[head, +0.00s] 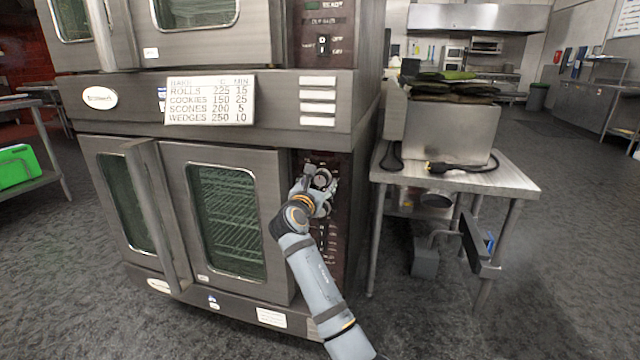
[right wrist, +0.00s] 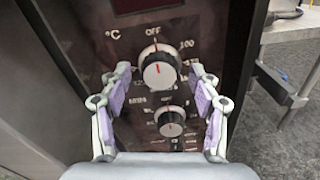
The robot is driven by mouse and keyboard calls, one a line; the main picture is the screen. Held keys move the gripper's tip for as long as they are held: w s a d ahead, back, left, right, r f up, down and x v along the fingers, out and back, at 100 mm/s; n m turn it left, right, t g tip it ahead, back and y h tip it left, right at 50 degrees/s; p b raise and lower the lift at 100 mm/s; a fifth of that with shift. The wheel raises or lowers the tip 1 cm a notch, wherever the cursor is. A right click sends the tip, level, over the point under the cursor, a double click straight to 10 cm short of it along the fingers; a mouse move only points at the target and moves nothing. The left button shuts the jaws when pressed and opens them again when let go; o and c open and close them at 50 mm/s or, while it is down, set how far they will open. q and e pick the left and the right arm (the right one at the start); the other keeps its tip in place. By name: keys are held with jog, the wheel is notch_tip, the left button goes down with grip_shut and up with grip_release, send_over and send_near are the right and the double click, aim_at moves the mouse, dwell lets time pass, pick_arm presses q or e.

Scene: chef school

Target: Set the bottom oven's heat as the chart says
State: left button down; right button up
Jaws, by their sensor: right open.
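The bottom oven (head: 268,160) has two glass doors and a dark control panel on its right. The chart (head: 209,100) above it reads rolls 225, 15; cookies 150, 25; scones 200, 5; wedges 250, 10. In the right wrist view the °C knob (right wrist: 159,68) has its red mark up, at or near OFF. A smaller knob (right wrist: 171,122) sits below it, its mark also towards OFF. My right gripper (head: 322,182) is at the panel. Its open fingers (right wrist: 160,73) stand either side of the °C knob, with gaps on both sides. My left gripper is out of view.
The top oven (head: 210,40) sits above with its own panel (head: 325,32). A steel table (head: 510,178) with a steel box (head: 450,133) stands right of the oven. A dark display (right wrist: 145,5) is above the °C knob. The floor in front is clear.

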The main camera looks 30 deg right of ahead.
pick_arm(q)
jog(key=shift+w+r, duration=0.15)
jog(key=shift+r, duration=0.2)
